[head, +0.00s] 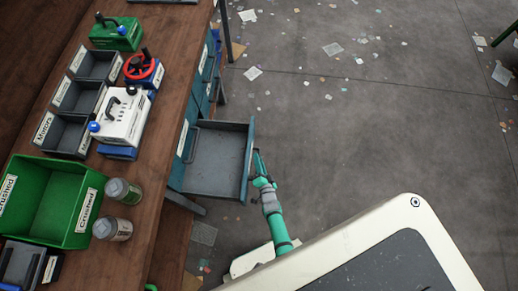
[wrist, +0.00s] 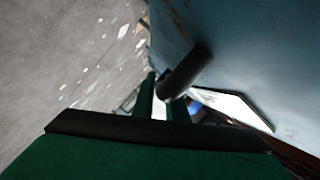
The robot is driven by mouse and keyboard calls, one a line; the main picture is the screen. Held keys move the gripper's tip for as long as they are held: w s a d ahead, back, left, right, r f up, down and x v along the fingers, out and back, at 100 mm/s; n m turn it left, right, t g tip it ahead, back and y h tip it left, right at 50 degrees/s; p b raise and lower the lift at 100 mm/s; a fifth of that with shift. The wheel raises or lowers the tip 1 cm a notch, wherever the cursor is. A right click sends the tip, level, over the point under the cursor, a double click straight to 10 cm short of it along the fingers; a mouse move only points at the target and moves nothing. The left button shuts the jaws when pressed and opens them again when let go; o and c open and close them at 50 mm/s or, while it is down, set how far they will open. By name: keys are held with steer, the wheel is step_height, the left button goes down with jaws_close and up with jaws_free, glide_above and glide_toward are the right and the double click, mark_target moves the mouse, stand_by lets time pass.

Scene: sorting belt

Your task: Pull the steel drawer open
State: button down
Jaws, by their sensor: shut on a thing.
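The steel drawer (head: 221,164) is blue-grey and stands pulled out to the right from under the wooden bench in the head view. Its inside shows and looks empty. Its blue front panel (wrist: 245,55) fills the right of the wrist view. My gripper (head: 259,166) is at the outer face of the drawer front. In the wrist view my gripper (wrist: 163,98) has its green fingers shut on the dark handle bar (wrist: 187,70). The exact contact is partly hidden by the bar.
The wooden bench (head: 152,208) carries a green crate (head: 72,240), grey bins (head: 78,96), two jars (head: 122,191) and a white device (head: 120,118). The grey floor (head: 370,130) to the right is open, with scattered scraps.

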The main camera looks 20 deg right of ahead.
steer(key=shift+s+f, duration=0.1)
steer(key=c, duration=2)
jaws_free()
steer(key=shift+c, duration=0.2)
steer(key=v, duration=1)
steer(key=shift+s, duration=0.3)
steer(key=shift+a, duration=0.15)
